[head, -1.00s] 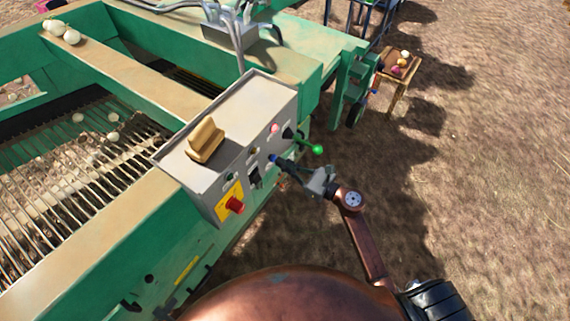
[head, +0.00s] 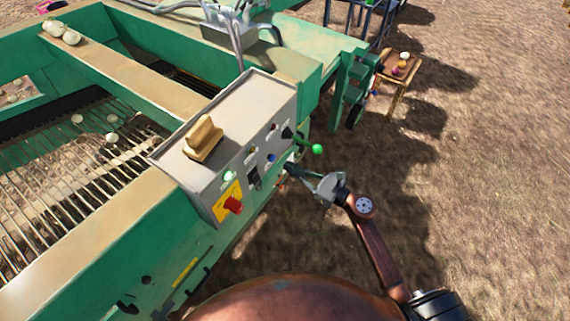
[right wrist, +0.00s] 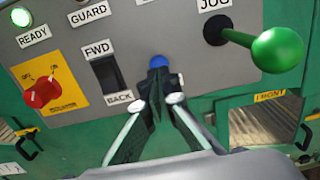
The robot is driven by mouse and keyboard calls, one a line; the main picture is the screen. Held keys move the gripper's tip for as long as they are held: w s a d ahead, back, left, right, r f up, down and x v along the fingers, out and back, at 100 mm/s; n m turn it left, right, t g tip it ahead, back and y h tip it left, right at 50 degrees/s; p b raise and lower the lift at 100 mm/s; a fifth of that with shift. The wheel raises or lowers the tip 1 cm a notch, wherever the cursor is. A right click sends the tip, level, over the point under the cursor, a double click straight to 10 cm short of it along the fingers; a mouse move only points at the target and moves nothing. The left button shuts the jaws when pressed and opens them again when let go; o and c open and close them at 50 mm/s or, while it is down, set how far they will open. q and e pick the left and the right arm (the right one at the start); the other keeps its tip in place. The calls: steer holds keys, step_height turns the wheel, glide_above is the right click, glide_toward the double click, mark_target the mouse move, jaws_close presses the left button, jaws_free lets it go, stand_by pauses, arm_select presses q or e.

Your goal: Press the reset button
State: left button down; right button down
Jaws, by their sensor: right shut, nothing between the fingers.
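A blue button (head: 271,158) sits on the front face of the grey control box (head: 240,105). It also shows in the right wrist view (right wrist: 157,61), and no label for it can be read. My right gripper (head: 289,168) is shut and empty. In the head view its tips are a little to the right of and below the blue button, apart from it. In the right wrist view the tips (right wrist: 160,88) appear just below the button. A green READY lamp (right wrist: 21,17) is lit on the panel. My left gripper is out of view.
A green-knobbed JOG lever (right wrist: 278,50) sticks out right of the blue button. A FWD/BACK switch (right wrist: 110,78) and a red rotary switch (right wrist: 42,92) on a yellow plate lie to its left. A wooden block (head: 203,140) lies on the box. Open ground is at right.

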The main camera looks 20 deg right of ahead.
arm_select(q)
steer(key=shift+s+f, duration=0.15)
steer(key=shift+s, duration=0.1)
arm_select(e)
steer(key=v, duration=0.9)
